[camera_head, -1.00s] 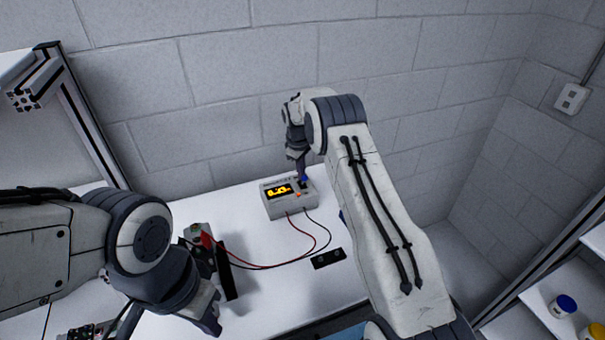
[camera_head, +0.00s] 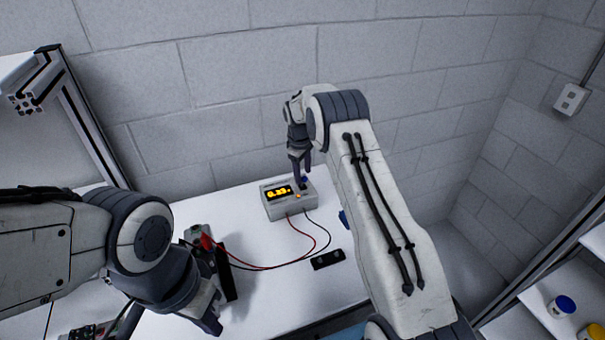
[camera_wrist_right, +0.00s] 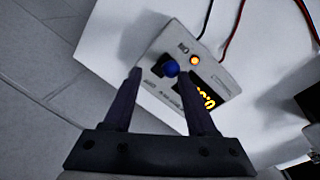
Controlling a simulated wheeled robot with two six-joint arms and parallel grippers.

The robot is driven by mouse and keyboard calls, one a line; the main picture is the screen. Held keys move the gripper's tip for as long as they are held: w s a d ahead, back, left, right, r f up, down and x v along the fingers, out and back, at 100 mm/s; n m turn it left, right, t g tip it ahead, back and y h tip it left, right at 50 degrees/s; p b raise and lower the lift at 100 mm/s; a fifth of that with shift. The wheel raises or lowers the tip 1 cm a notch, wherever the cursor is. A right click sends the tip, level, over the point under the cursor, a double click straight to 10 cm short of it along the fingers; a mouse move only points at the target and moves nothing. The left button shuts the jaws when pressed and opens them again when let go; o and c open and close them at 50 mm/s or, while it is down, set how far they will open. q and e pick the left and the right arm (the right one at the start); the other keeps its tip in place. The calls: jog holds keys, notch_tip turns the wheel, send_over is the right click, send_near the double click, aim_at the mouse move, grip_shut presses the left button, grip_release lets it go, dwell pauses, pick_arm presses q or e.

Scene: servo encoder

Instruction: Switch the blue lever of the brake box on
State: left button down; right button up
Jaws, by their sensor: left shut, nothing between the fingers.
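The brake box (camera_head: 275,211) is a light grey box on the white table, with a lit yellow display and an orange light. Its blue lever (camera_head: 304,179) shows at the far right of its top, partly hidden by my right gripper (camera_head: 300,172). In the right wrist view the round blue lever end (camera_wrist_right: 171,68) appears between the two fingertips of my right gripper (camera_wrist_right: 160,78). The fingers are spread; I see gaps and cannot tell whether either touches the lever. My left gripper (camera_head: 211,322) is shut and empty at the lower left, away from the box.
Red and black cables (camera_head: 299,228) run from the box towards a dark device with a red part (camera_head: 207,243). A small black block (camera_head: 327,260) lies on the table. A grey brick wall stands behind. Shelves with jars (camera_head: 562,307) are at the right.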

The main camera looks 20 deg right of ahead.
jog(key=shift+s+a+r+p, duration=0.1)
jog(key=shift+s+r+p, duration=0.2)
jog(key=shift+r, duration=0.45)
jog(key=shift+s+r+p, duration=0.2)
jog(key=shift+r+p, duration=0.2)
jog(key=shift+r, duration=0.3)
jog(key=shift+s+a+r+p, duration=0.1)
jog(key=shift+s+r+p, duration=0.2)
jog(key=shift+r, duration=0.45)
notch_tip(320, 180, up, 6)
jog(key=s+p, duration=0.2)
jog(key=p, duration=0.1)
jog(key=shift+s+a+f, duration=0.2)
jog(key=shift+r, duration=0.1)
